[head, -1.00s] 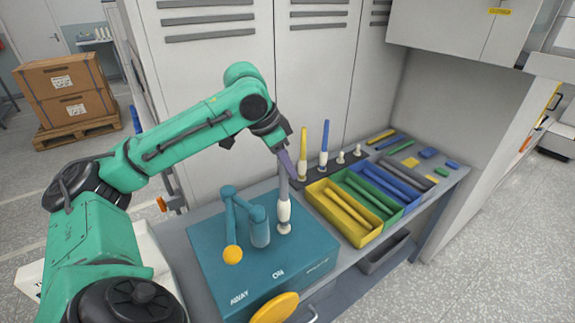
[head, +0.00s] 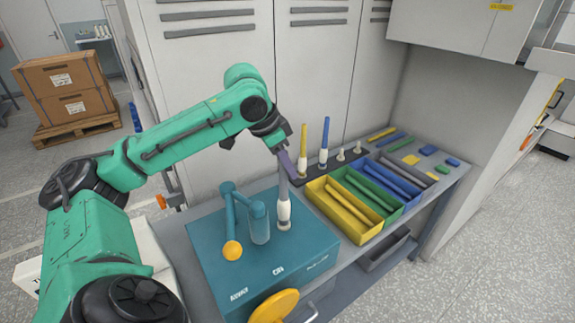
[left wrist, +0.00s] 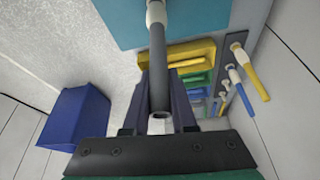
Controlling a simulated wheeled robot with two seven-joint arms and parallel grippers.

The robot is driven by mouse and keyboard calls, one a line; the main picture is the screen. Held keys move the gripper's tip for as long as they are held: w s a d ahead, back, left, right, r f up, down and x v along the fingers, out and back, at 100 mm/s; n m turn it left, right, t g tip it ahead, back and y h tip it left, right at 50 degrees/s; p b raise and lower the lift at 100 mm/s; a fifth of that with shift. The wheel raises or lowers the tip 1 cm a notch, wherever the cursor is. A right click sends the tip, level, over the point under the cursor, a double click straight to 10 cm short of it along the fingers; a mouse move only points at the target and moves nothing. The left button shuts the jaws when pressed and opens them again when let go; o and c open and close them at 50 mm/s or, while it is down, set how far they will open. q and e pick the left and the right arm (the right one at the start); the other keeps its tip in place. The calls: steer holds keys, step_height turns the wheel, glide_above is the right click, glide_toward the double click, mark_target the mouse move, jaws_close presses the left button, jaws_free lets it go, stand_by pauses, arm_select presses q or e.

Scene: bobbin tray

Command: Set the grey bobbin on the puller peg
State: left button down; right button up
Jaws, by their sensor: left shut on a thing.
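The grey bobbin (head: 283,189) stands about upright over the white puller peg (head: 284,213) on the teal puller box (head: 210,258). Its lower end meets the white peg; I cannot tell how far down it sits. My left gripper (head: 287,165) is shut on the bobbin's upper part. In the left wrist view the grey bobbin (left wrist: 160,78) runs between the fingers of my left gripper (left wrist: 165,95), and the white peg (left wrist: 155,12) shows at its far end. My right gripper is not in view.
A teal lever with an orange knob (head: 232,250) stands left of the peg. A rack behind holds a yellow bobbin (head: 303,145), a blue bobbin (head: 324,140) and two bare pegs. Yellow (head: 365,238), green and blue trays of bobbins lie to the right. Lockers stand close behind.

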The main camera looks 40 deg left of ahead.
arm_select(q)
steer(key=shift+f, duration=0.35)
steer(key=c, duration=1)
jaws_free()
steer(key=shift+r, duration=0.1)
steer(key=p+v, duration=0.4)
steer(key=v, duration=0.7)
